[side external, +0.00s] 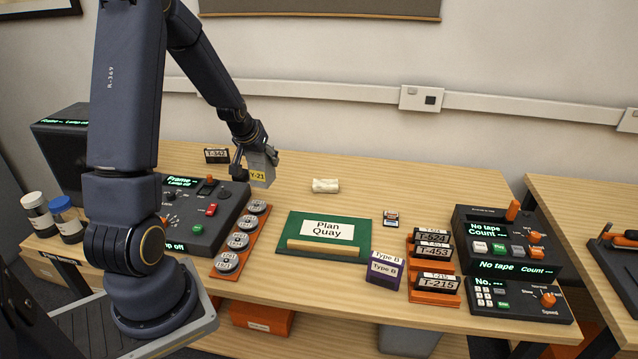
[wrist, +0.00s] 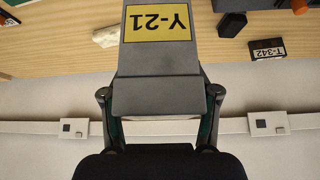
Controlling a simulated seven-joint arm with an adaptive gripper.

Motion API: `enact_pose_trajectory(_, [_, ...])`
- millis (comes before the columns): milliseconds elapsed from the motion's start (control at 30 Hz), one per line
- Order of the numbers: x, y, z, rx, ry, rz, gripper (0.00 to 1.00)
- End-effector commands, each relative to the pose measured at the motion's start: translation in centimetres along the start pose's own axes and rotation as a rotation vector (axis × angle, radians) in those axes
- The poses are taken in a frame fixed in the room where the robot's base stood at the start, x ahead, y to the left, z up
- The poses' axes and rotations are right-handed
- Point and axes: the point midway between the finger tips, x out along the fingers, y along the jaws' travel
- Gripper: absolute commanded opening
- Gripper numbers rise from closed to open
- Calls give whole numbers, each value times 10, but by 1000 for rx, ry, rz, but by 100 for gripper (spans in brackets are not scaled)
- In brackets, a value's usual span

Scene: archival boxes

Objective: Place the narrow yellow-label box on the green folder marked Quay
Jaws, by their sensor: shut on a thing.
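A narrow grey box with a yellow label reading Y-21 (side external: 261,168) is held in my gripper (side external: 247,155), raised above the back left of the table. In the wrist view the same Y-21 box (wrist: 158,60) sits between the two fingers of my gripper (wrist: 160,105), its label upside down in the picture. The green folder (side external: 290,222) lies flat on the table, right of and nearer than the box, with a white card reading Plan Quay and a tan strip along its near edge.
A crumpled white item (side external: 325,186) lies behind the folder. A T-342 box (side external: 217,155) stands at the back left. The folder's bare green is clear.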

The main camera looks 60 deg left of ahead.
Motion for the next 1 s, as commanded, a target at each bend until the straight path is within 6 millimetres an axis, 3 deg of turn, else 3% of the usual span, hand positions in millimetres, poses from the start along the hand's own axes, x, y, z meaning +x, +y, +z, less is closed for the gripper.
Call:
enact_pose_trajectory(167, [12, 60, 5, 195, -2, 128, 14])
enact_pose_trajectory(400, [19, 159, 27, 475, 0, 306, 14])
enact_pose_trajectory(500, [19, 185, 37, 540, -1, 346, 14])
enact_pose_trajectory(600, [20, 199, 46, 568, -1, 363, 14])
enact_pose_trajectory(1000, [64, 200, 76, 568, -3, 362, 14])
